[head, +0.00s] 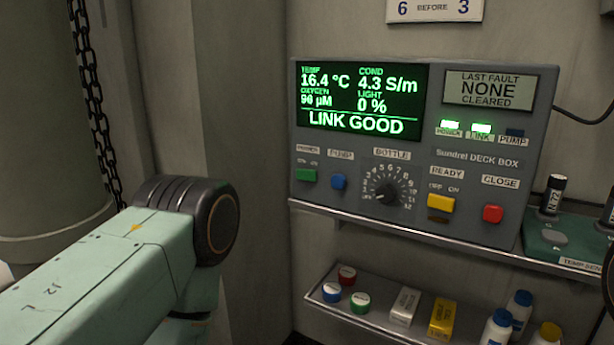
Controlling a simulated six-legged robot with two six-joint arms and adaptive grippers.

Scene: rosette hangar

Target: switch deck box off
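The grey Sundrel deck box (480,154) stands on a shelf against the wall. Its screen (362,99) is lit green and reads LINK GOOD. The POWER lamp (449,125) and LINK lamp (481,128) glow green; the PUMP lamp (515,133) is dark. The green power switch (306,175) is at the lower left, under a POWER label with small, hard-to-read position marks. Beside it are a blue pump button (339,182), the bottle dial (388,192), a yellow ready switch (440,203) and a red close button (492,214). Neither gripper shows; my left arm is at lower left.
The upper shelf (400,235) has a green tray (580,251) with a dark cylinder (552,194) at right. A lower shelf (330,306) holds caps, small boxes and bottles. A chain (92,90) hangs at left. The space before the box's panel is clear.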

